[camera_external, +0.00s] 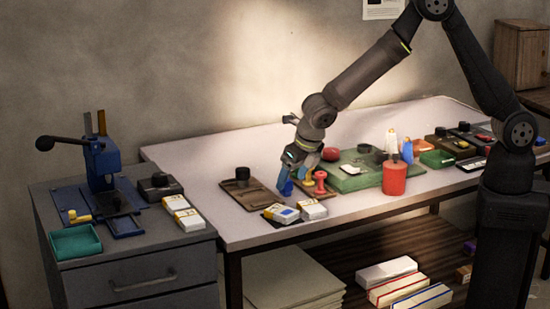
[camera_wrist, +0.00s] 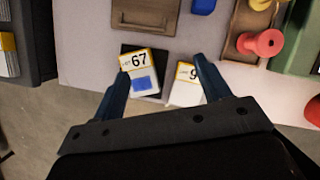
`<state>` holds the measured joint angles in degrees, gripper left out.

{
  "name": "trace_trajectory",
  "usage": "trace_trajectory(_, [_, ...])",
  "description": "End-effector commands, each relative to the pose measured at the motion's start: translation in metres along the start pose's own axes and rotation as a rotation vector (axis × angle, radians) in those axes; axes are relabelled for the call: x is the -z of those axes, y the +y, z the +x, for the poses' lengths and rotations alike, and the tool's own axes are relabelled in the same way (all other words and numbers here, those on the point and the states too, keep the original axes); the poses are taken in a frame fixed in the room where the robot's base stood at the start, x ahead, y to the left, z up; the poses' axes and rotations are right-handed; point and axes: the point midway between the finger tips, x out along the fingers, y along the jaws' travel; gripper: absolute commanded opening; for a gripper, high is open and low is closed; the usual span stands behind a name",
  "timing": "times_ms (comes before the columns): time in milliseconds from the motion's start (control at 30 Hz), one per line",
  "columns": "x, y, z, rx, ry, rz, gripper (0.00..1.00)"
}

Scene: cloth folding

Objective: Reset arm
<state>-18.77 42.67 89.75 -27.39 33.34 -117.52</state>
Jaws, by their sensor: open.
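My gripper (camera_external: 297,176) is above the front part of the white table (camera_external: 240,225), close to two small card packs. In the wrist view my gripper (camera_wrist: 158,78) has its two blue fingers spread wide apart with nothing held between them. Below and between the fingers lie a pack marked 67 with a blue square (camera_wrist: 142,75) and a white pack with a yellow edge (camera_wrist: 186,85). In the external view these are the blue-marked pack (camera_external: 281,213) and the white pack (camera_external: 312,209) at the table's front edge.
A brown tray (camera_external: 250,196) lies behind the packs. A red stamp (camera_external: 320,183), a green box (camera_external: 370,178) and a red cylinder (camera_external: 395,179) stand to the right. A grey cabinet (camera_external: 130,285) with a blue press (camera_external: 100,165) stands at left.

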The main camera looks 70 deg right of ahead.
Motion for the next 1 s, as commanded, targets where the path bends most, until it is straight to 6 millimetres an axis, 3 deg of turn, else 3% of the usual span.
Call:
trace_trajectory(400, [-0.028,-0.073,-0.037,0.0,-0.002,0.005,0.7])
trace_trajectory(967, [-0.124,-0.112,0.004,0.189,-0.001,0.454,0.7])
trace_trajectory(1000, [-0.118,-0.1,0.008,0.185,0.002,0.442,0.7])
